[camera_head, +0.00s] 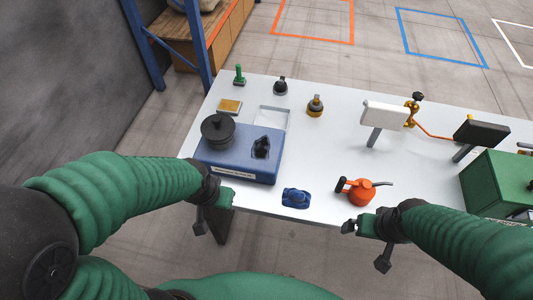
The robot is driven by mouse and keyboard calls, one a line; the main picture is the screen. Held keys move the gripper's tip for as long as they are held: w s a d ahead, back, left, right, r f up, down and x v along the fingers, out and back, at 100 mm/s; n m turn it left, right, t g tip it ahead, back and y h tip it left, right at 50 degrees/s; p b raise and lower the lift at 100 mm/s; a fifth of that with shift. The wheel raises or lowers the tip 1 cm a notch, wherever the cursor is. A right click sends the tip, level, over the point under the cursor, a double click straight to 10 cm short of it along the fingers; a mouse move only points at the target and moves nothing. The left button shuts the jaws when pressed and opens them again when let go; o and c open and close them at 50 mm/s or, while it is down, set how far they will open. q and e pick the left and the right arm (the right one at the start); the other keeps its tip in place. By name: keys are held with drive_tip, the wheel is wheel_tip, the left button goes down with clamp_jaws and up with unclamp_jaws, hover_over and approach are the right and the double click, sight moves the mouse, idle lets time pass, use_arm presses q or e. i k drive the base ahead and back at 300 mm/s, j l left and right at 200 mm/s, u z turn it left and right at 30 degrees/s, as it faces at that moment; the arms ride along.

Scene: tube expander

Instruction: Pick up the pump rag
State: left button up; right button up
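A small crumpled blue rag (297,198), which looks like the pump rag, lies on the white table near its front edge. My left gripper (229,198) is at the front edge of the table, left of the rag and apart from it. My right gripper (350,227) is in front of the table edge, right of and nearer to me than the rag, also apart from it. I see nothing held in either gripper. The fingers are too small to tell whether they are open or shut.
A blue machine (238,155) with a black knob stands left of the rag. An orange oil can (361,191) stands to its right. A green box (501,184) is at the far right. Small tools and fittings stand behind. The table (320,150) is clear behind the rag.

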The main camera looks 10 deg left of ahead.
sight(293, 198)
drive_tip(key=i+j, duration=0.1)
drive_tip(key=j, duration=0.65)
drive_tip(key=i+j+z, duration=0.15)
drive_tip(key=j, duration=0.65)
